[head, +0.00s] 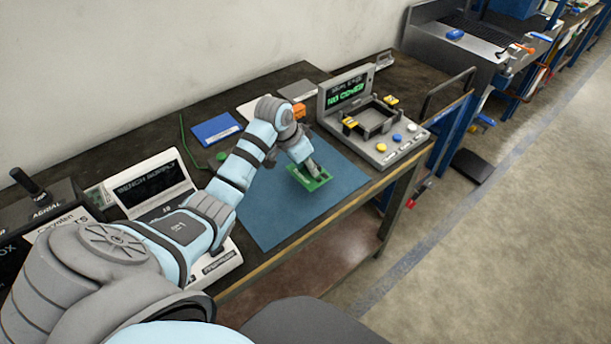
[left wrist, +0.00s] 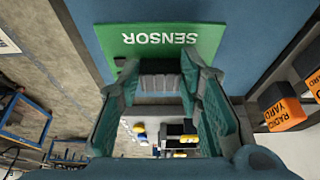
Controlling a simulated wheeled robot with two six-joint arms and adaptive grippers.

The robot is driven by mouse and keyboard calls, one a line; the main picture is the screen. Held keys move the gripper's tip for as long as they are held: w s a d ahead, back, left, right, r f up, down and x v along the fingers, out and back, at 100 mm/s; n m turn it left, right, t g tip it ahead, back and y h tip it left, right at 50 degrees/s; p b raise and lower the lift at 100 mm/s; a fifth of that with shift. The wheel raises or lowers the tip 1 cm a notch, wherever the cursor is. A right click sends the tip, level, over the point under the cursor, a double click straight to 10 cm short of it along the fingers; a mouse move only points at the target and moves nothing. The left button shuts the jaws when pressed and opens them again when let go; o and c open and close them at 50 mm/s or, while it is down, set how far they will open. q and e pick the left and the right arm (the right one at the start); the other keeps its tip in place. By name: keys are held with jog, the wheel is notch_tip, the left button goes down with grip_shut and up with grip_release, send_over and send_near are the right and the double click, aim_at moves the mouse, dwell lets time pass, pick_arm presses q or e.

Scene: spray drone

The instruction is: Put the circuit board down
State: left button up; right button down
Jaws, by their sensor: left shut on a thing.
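The green circuit board (head: 322,183) is at the blue mat's right half in the head view. In the left wrist view the board (left wrist: 160,50) fills the upper middle and carries the word SENSOR, upside down. My left gripper (head: 313,171) points down and is shut on the board, with its fingertips (left wrist: 158,70) at the board's edge. The blue mat (head: 270,215) lies flat beneath. I cannot tell whether the board touches the mat or hangs just above it. My right gripper is not in view.
A grey test station (head: 388,152) with a lit display and coloured buttons stands right of the mat. A blue booklet (head: 215,129) and an orange box (head: 299,111) lie behind it. A bench supply (head: 151,180) is at left. The mat's front part is clear, near the table edge.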

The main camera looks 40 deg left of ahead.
aim_at(306, 174)
pick_arm(q)
notch_tip(306, 174, down, 4)
jog(key=shift+f+b, duration=0.2)
jog(key=shift+b, duration=0.15)
jog(key=o, duration=1.2)
jog(key=p+v, duration=0.2)
jog(key=v, duration=1)
jog(key=shift+r+p, duration=0.1)
jog(key=shift+p, duration=0.2)
